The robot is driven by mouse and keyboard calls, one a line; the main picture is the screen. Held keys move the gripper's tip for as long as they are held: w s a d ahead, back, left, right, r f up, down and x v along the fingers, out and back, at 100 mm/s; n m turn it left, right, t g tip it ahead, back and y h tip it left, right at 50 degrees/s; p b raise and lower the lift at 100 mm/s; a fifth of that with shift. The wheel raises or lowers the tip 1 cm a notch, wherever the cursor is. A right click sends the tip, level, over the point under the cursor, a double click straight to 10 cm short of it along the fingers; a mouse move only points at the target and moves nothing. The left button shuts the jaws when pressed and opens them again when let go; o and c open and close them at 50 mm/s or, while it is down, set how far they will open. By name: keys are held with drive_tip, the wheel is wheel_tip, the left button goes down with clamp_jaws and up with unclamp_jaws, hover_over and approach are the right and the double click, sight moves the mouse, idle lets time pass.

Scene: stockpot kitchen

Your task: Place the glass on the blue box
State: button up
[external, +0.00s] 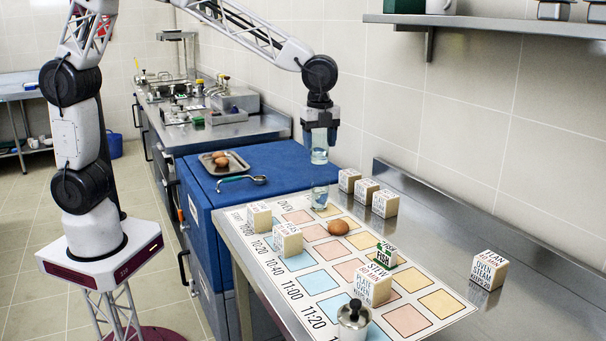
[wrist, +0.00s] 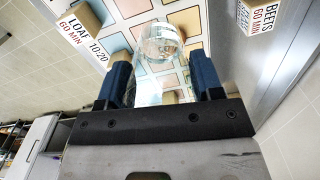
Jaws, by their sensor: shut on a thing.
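My gripper (external: 320,118) is above the far end of the steel counter, pointing down and shut on a clear glass (external: 319,154). The glass hangs below the fingers, clear of the counter. In the wrist view, the glass (wrist: 160,42) shows beyond the two blue fingers of my gripper (wrist: 163,78). A second clear shape shows lower down, near the mat's far edge; I cannot tell whether it is another glass or a reflection. The large blue box (external: 285,160) stands left of the gripper, against the counter's end, with a flat top.
More blocks (external: 367,191) stand near the wall.

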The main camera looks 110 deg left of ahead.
drive_tip(key=s+a+n, duration=0.1)
drive_tip(key=s+a, duration=1.1)
drive_tip(key=s, duration=0.4)
drive_tip(key=s+a+n, duration=0.1)
drive_tip(key=s+a, duration=1.1)
drive_tip(key=s, duration=0.4)
wheel_tip(320, 180, down, 13)
drive_tip(key=shift+w+a+f, duration=0.15)
drive_tip(key=shift+w+f, duration=0.05)
drive_tip(key=shift+w, duration=0.15)
drive_tip(key=shift+w+a, duration=0.1)
drive_tip(key=w+a+f, duration=0.1)
drive_tip(key=w+a, duration=0.9)
drive_tip(key=w, duration=0.1)
drive_tip(key=shift+w+a+f, duration=0.2)
drive_tip(key=shift+w+a, duration=0.05)
drive_tip(key=shift+w, duration=0.1)
drive_tip(key=shift+f, duration=0.1)
drive_tip(key=shift+f, duration=1.65)
drive_tip(key=shift+f, duration=0.1)
